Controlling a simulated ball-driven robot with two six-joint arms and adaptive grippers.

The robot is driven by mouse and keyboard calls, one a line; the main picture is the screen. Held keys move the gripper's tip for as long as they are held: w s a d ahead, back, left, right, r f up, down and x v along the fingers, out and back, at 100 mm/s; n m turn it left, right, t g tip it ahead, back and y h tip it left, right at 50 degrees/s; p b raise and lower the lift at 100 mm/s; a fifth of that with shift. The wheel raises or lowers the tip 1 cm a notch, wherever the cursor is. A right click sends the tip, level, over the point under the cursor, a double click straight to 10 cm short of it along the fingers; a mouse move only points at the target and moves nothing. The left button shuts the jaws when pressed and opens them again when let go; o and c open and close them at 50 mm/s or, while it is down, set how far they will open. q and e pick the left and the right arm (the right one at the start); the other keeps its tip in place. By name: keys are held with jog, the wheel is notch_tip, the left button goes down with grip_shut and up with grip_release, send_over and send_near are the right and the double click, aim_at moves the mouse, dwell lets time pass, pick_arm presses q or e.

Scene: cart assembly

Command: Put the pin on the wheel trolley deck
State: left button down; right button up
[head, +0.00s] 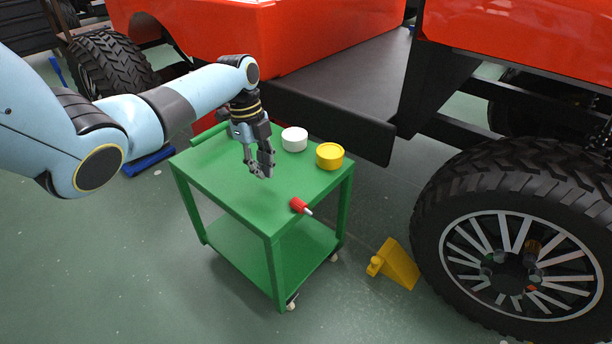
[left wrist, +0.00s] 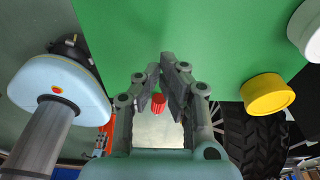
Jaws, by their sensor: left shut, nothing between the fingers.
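A small red pin (head: 299,205) with a pale metal tip lies on the top of a green cart (head: 215,172), at its front right edge. In the left wrist view the red part of the pin (left wrist: 158,103) shows through the gap between my finger links. My left gripper (head: 262,172) is shut and empty, pointing down above the cart top, up and left of the pin in the head view and apart from it. Its fingers (left wrist: 167,68) also show in the left wrist view. I cannot tell whether this cart is the wheel trolley. My right gripper is out of view.
A white round tub (head: 294,139) and a yellow round tub (head: 329,156) stand at the cart's back right. A red vehicle (head: 330,30) with a large wheel (head: 515,250) stands close by. A yellow chock (head: 398,264) lies on the floor. The left part of the cart top is clear.

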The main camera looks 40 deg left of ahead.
aim_at(302, 205)
pick_arm(q)
jog(key=d, duration=0.3)
jog(key=d+b, duration=0.1)
jog(key=d, duration=0.3)
jog(key=s+d, duration=0.1)
jog(key=d, duration=0.2)
jog(key=shift+d+f, duration=0.1)
jog(key=shift+d, duration=0.3)
jog(key=shift+d+b, duration=0.35)
jog(key=shift+d, duration=0.4)
jog(key=shift+a+f+b, duration=0.25)
jog(key=shift+f+b, duration=0.1)
jog(key=shift+f, duration=0.3)
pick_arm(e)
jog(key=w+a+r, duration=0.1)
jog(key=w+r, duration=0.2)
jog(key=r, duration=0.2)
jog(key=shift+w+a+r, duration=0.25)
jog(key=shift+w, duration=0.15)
pick_arm(q)
jog(key=shift+s, duration=0.1)
